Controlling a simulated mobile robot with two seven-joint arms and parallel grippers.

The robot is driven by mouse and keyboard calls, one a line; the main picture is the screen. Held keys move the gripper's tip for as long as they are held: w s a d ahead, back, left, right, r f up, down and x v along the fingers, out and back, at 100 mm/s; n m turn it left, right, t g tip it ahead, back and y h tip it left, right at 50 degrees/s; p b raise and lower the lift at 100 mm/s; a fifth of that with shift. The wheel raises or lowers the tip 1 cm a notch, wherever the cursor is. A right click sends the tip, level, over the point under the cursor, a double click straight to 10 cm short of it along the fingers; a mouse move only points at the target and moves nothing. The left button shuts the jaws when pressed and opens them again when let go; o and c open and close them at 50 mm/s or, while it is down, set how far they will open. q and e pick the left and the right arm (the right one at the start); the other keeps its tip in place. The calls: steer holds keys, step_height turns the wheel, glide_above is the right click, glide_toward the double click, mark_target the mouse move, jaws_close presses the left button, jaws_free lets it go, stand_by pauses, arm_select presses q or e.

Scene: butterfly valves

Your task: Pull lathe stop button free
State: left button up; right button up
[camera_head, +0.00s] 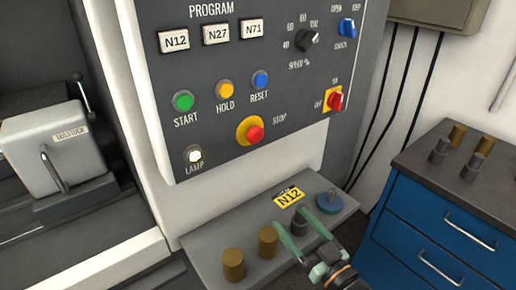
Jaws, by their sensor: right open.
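The red stop button (254,134) sits on a round yellow base low on the lathe's dark control panel (215,105), left of the printed word STOP. My right gripper (290,217) has two green fingers and is open. It is below and to the right of the stop button, apart from it, over the grey shelf under the panel. A dark grey cylinder (299,221) stands on the shelf and shows between the fingers; I cannot tell whether they touch it. My left gripper is not in view.
The shelf (205,247) also holds brass cylinders (233,265), a yellow N12 tag (289,197) and a blue-green disc with a peg (329,202). A blue drawer cabinet (440,215) stands at right. Other buttons, a white lamp (194,155) and a red switch (335,101) surround the stop button.

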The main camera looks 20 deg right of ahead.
mark_target(258, 137)
step_height(258, 137, up, 11)
steer(key=n+t+y, duration=0.2)
steer(key=t+y, duration=0.1)
steer(key=shift+y, duration=0.3)
steer(key=p+x, duration=0.1)
steer(key=x, duration=0.4)
steer(key=p+x, duration=0.1)
steer(key=x, duration=0.5)
steer(key=shift+s+a, duration=0.1)
steer(key=shift+a, duration=0.15)
steer(key=shift+x, duration=0.85)
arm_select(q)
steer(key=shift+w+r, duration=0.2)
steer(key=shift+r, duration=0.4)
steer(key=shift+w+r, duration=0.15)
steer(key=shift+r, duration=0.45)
arm_select(e)
steer(key=shift+f, duration=0.1)
jaws_close()
